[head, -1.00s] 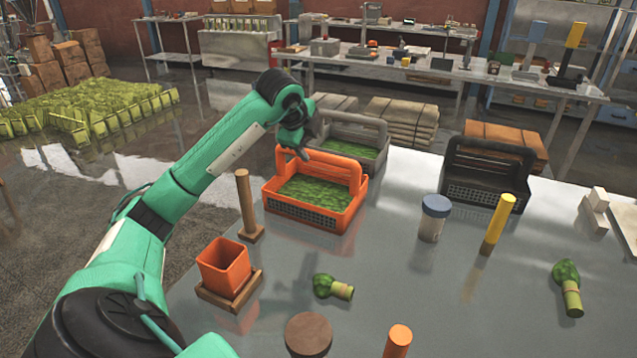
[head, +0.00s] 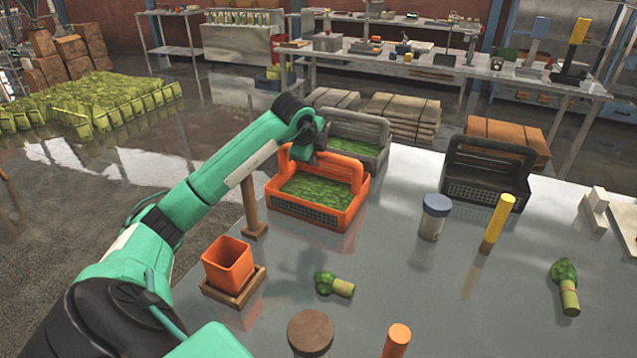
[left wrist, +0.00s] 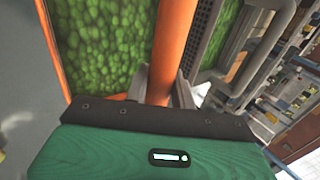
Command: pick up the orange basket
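The orange basket (head: 309,217) stands on the grey table, filled with green leafy pieces (head: 318,190), with a raised handle along its far side. My left gripper (head: 306,154) is at the top of that handle, coming from above. In the left wrist view, the orange handle (left wrist: 170,50) runs between the two fingers (left wrist: 162,90), which sit close against both its sides and look shut on it. The green contents (left wrist: 100,45) show to the left of the handle. My right gripper is not in view.
A grey basket (head: 355,128) stands close behind the orange one, and a black basket (head: 485,185) is further right. A wooden post (head: 251,205) and an orange cup (head: 228,262) are at the left. A bottle (head: 433,220) and yellow post (head: 497,224) stand to the right.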

